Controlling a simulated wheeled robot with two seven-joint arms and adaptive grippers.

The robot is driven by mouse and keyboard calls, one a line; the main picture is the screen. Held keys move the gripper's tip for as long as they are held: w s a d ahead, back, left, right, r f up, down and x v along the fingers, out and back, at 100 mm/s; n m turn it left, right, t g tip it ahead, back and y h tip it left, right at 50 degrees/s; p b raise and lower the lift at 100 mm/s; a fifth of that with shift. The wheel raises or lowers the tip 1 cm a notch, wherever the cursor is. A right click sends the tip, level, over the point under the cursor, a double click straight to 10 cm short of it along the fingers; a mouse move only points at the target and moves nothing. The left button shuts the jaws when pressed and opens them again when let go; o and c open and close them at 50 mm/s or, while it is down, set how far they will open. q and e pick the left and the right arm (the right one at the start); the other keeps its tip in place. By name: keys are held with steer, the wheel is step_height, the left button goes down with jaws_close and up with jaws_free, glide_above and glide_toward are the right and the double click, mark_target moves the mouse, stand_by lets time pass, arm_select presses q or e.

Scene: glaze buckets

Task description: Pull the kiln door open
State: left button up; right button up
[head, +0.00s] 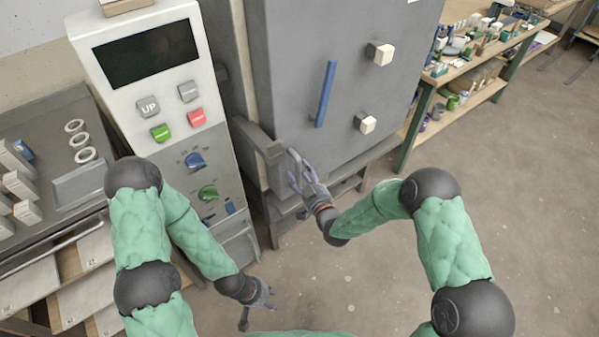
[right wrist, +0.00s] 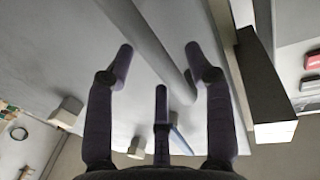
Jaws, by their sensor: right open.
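The grey kiln door (head: 290,60) fills the upper middle of the head view and looks shut. A blue bar (head: 325,93) stands on its front, and its end shows small in the right wrist view (right wrist: 181,139). My right gripper (head: 302,172) is open at the door's lower left. In the right wrist view a long grey bar (right wrist: 150,45) runs between my spread fingers (right wrist: 160,70) against the door; contact cannot be told. My left gripper (head: 265,296) hangs low in front of the control panel, away from the door; its finger opening is unclear.
Pale blocks (head: 380,53) (head: 366,123) stick out from the door. A dark beam (right wrist: 268,100) juts beside my right fingers. The control panel (head: 150,100) stands left, a rack (head: 60,230) farther left, shelves (head: 470,90) right. The floor (head: 540,200) at right is clear.

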steer(key=shift+x, duration=0.8)
steer(key=shift+c, duration=0.3)
steer(key=shift+s, duration=0.1)
jaws_close()
